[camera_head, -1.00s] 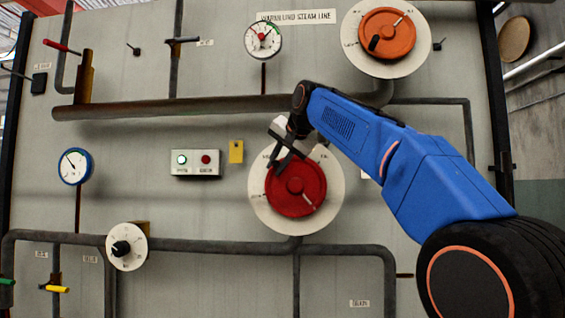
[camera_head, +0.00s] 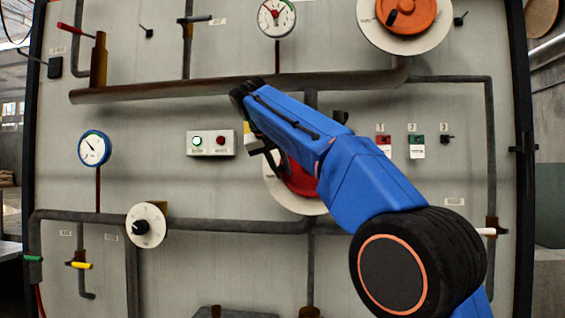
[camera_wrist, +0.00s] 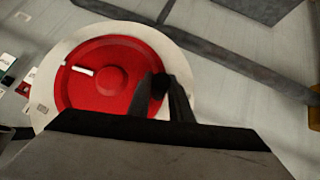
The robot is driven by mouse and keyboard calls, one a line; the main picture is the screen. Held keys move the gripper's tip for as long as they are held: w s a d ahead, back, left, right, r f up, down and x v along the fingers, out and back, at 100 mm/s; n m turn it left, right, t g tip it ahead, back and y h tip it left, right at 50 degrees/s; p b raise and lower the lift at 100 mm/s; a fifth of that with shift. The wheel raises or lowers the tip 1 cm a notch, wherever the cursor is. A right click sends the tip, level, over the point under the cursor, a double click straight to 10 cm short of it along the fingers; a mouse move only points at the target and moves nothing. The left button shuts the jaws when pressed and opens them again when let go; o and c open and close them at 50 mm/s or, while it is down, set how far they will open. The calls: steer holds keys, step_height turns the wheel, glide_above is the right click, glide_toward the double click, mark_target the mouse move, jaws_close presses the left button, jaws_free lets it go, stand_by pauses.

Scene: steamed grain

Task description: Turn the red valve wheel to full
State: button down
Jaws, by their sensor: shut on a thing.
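The red valve wheel (camera_head: 297,183) sits on a round white dial plate (camera_head: 273,190) at the panel's middle, its right side hidden behind my blue arm. In the wrist view the red wheel (camera_wrist: 115,98) shows nearly face-on, with a white pointer mark (camera_wrist: 83,71) towards its left rim. My gripper (camera_head: 270,158) is at the wheel's upper left in the head view. In the wrist view my gripper (camera_wrist: 162,88) has its fingers closed around a dark knob (camera_wrist: 159,84) at the wheel's rim. The dial's markings are too small or hidden to read.
An orange wheel (camera_head: 406,14) is above right. Pipes run above (camera_head: 180,90) and below (camera_head: 230,225). A white dial with a black knob (camera_head: 145,225) is lower left.

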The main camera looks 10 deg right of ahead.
steer(key=f+h, duration=0.1)
steer(key=f+n+h, duration=0.1)
steer(key=f+h, duration=0.1)
steer(key=shift+s+d+n, duration=0.1)
steer(key=shift+d+n, duration=0.15)
steer(key=shift+n, duration=0.05)
steer(key=shift+s+d+f+n+g+h, duration=0.1)
steer(key=shift+d+f+n+g+h, duration=0.05)
steer(key=shift+d+f+n+h, duration=0.3)
steer(key=shift+s+d+f+n+g+h, duration=0.15)
steer(key=shift+f+n+h, duration=0.1)
steer(key=shift+f+h, duration=0.25)
steer(key=shift+d+f, duration=0.3)
steer(key=c, duration=1.6)
jaws_free()
steer(key=v, duration=1.7)
steer(key=shift+s+a, duration=0.1)
steer(key=shift+a, duration=0.1)
